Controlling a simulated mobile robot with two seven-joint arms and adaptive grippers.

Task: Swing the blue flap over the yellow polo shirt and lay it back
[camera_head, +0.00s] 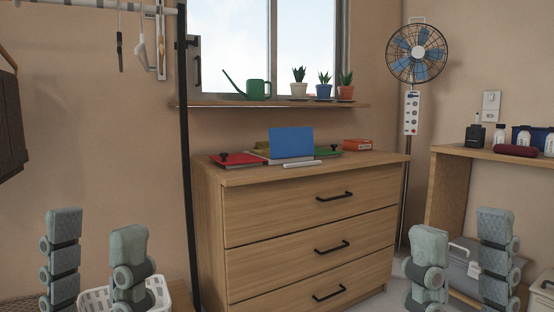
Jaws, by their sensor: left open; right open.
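The blue flap (291,142) stands roughly upright on top of the wooden dresser. A red panel (238,161) lies flat to its left and a green panel (327,153) to its right. A small yellowish patch (262,146) shows behind the flap's left edge; I cannot tell if it is the polo shirt. The flap hides most of what lies behind it. My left gripper (96,247) is open and empty at the lower left, well apart from the flap. My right gripper (462,250) is open and empty at the lower right, also apart.
The dresser (310,240) has three drawers with black handles. A pale bar (302,164) lies before the flap, and an orange box (357,144) sits behind right. A black post (187,160) stands left of the dresser. A white basket (92,299) is partly behind my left gripper.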

